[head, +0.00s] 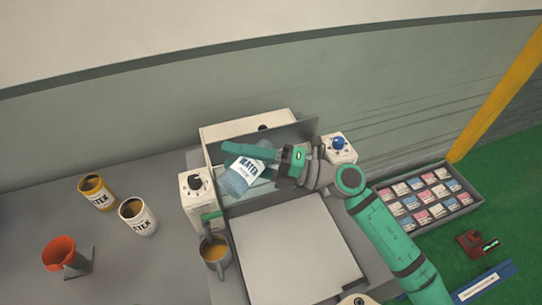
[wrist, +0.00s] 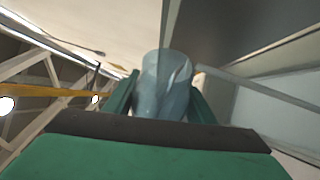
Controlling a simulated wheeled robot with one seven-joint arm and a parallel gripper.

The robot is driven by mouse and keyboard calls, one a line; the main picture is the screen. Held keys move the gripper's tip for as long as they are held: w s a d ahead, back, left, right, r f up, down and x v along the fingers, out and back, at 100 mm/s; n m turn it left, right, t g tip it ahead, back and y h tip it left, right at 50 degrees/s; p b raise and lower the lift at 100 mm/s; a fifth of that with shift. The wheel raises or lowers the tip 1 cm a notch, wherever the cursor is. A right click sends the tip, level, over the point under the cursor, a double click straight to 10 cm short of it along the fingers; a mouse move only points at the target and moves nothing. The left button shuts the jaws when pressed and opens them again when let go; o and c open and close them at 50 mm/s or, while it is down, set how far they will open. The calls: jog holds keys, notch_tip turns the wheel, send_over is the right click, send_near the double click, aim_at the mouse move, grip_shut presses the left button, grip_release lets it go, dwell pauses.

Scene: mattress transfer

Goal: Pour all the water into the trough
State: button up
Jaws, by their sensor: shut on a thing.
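A clear bluish bottle labelled WATER (head: 243,172) is tilted over the trough (head: 262,190) of the machine in the head view. My gripper (head: 262,157) is shut on the bottle, with its fingers on either side. In the wrist view the bottle (wrist: 165,85) shows between my two green fingers (wrist: 160,98). The trough lies behind the flat light plate, and part of it is hidden by the bottle and my gripper. I cannot tell how much water is in the bottle or in the trough.
Two LATEX cans, one yellow (head: 97,193) and one white (head: 137,216), stand at the left near an orange cup (head: 60,252). A grey mug (head: 215,252) is by the machine's plate (head: 300,250). Knob boxes (head: 198,203) (head: 340,150) flank the trough. A tray of packets (head: 476,206) is right.

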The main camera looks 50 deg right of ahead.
jog(key=shift+d+f+m, duration=0.1)
jog(key=shift+m, duration=0.2)
dwell(0.6)
jog(key=shift+d+r+m+t+b, duration=0.25)
jog(key=shift+r+m+t+b, duration=0.35)
jog(key=shift+m+b, duration=0.4)
dwell(1.5)
